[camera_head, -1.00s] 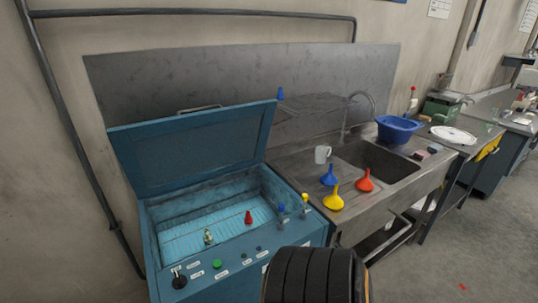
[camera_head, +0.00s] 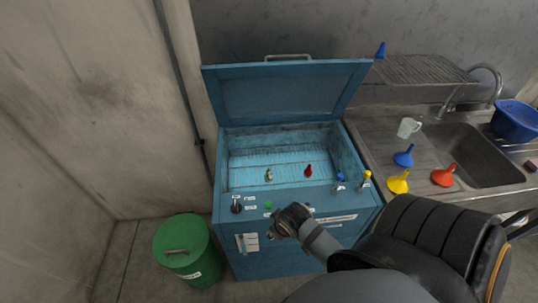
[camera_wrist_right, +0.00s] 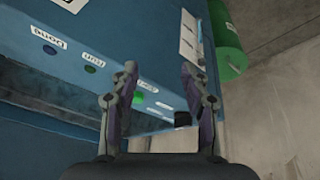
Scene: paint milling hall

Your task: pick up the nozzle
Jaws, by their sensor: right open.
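Several small nozzle-like pieces show at the open blue machine (camera_head: 290,245) in the head view. A brass-coloured one (camera_head: 268,175) and a red one (camera_head: 308,171) stand inside its light-blue basin. A blue one (camera_head: 340,177) and a yellow one (camera_head: 367,175) stand at the basin's front right rim. My right gripper (camera_head: 288,222) is in front of the machine's front panel, in front of and below the basin. In the right wrist view its two fingers (camera_wrist_right: 160,88) are apart with nothing between them, and the labelled panel shows beyond. My left gripper is out of view.
The machine's lid (camera_head: 285,95) stands raised at the back. A green bin (camera_head: 185,250) is on the floor to the left. At right, a steel sink counter (camera_head: 370,135) holds blue, yellow and red funnels, a mug (camera_head: 408,127) and a blue basin (camera_head: 518,121).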

